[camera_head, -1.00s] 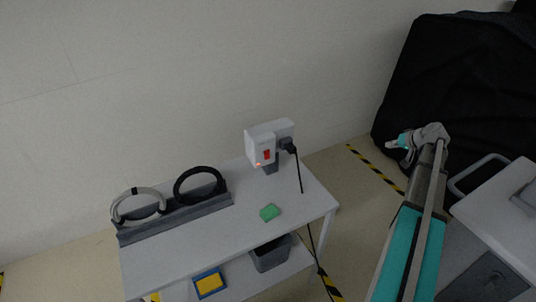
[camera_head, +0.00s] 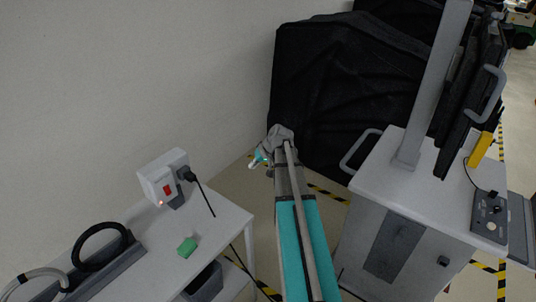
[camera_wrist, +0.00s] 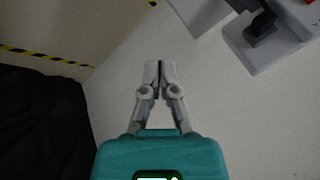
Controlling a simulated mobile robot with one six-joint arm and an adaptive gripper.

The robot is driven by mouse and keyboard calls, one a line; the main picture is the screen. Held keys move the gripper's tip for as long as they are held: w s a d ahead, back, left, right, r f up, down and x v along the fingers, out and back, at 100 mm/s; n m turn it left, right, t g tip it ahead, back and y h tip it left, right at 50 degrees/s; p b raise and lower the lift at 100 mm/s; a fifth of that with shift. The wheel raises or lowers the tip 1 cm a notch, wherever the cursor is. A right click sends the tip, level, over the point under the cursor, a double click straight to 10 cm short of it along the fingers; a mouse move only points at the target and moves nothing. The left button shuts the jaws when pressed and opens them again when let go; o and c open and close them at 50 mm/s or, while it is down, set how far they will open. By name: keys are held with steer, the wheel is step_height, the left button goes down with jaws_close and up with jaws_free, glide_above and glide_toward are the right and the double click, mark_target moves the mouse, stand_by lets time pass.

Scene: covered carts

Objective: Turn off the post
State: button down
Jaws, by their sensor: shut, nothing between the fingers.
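The post is probably the white box (camera_head: 158,182) on the white table by the wall. It has a red switch (camera_head: 168,189) on its front, a small orange light (camera_head: 161,203) below it and a black plug (camera_head: 187,175) with a cable at its right side. In the wrist view the white box (camera_wrist: 285,58) shows at the upper right, partly cut off, with a bit of red at the frame's edge. My gripper (camera_head: 256,160) is to the right of the box, apart from it. In the wrist view my gripper (camera_wrist: 160,65) is shut and empty.
The table (camera_head: 218,217) also holds a green block (camera_head: 187,247), a black ring (camera_head: 100,246) and a grey ring. A black-covered cart (camera_head: 345,95) stands behind my arm. A white cart (camera_head: 385,185) with a handle and column stands at right. Striped tape marks the floor.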

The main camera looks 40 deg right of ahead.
steer(key=s+a+f+n+g+h, duration=0.1)
steer(key=s+a+g, duration=0.1)
steer(key=s+a, duration=0.3)
steer(key=s+a+f+n+g+h, duration=0.1)
steer(key=s+a, duration=0.4)
steer(key=a, duration=0.9)
steer(key=s+a+f+n+g+h, duration=0.1)
steer(key=s+a+g+h, duration=0.1)
steer(key=s+a, duration=0.3)
steer(key=shift+s+a+f+g, duration=0.15)
steer(key=shift+s+a+g, duration=0.25)
steer(key=shift+a, duration=1.8)
steer(key=shift+d, duration=0.1)
